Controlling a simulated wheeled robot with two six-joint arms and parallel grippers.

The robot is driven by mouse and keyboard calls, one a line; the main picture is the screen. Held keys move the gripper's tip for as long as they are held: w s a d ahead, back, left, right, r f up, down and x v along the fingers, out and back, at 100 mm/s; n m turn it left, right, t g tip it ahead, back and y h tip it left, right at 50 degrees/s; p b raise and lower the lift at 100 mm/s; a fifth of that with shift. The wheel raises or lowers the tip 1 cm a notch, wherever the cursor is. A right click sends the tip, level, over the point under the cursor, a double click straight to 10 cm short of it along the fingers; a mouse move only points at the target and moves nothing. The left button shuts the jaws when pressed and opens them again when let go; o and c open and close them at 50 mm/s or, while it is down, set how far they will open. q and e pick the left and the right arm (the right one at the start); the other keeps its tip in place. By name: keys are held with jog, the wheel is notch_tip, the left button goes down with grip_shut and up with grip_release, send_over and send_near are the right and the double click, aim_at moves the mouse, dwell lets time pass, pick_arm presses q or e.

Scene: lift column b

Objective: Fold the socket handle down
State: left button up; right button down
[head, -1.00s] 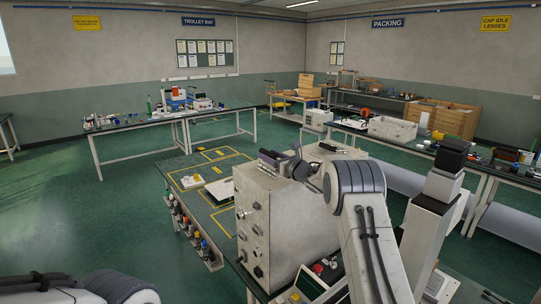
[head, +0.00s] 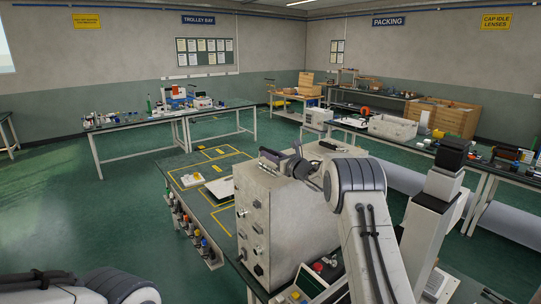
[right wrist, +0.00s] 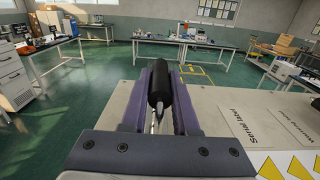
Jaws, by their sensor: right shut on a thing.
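A black cylindrical handle grip (right wrist: 160,88) lies lengthwise between the two purple fingers of my right gripper (right wrist: 160,72) in the right wrist view. The gripper is shut on it. A thin metal rod shows at its near end. In the head view my right gripper (head: 272,158) is low over the top of a grey metal box (head: 300,208) with knobs and fittings on its left face. The handle's pivot and the socket are hidden by the gripper. My left arm shows at the lower left, but its gripper is out of frame.
The box stands on a dark bench (head: 215,215) with yellow markings and a white board (head: 219,189). Several tools hang on its left edge. A dark object lies on the box's far top edge. A screen unit (head: 309,283) is in front. Other benches stand well back.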

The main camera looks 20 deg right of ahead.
jog(key=shift+d, duration=0.1)
dwell(0.7)
jog(key=shift+w+d+f+m+b, duration=0.1)
jog(key=shift+d+f+m+b, duration=0.2)
jog(key=shift+m+b, duration=0.55)
jog(key=shift+w+d+m+b, duration=0.15)
jog(key=shift+d+m+b, duration=0.25)
jog(key=shift+b, duration=0.5)
jog(key=shift+w+d+f+m+b, duration=0.1)
jog(key=shift+d+m+b, duration=0.15)
jog(key=shift+m, duration=0.35)
jog(key=shift+w+d+m+b, duration=0.15)
jog(key=shift+m+b, duration=0.15)
jog(key=shift+m, duration=0.25)
jog(key=shift+d+f+m, duration=0.15)
jog(key=shift+d+m, duration=0.3)
jog(key=shift+m, duration=0.55)
jog(key=shift+w, duration=0.1)
jog(key=c, duration=0.7)
grip_release()
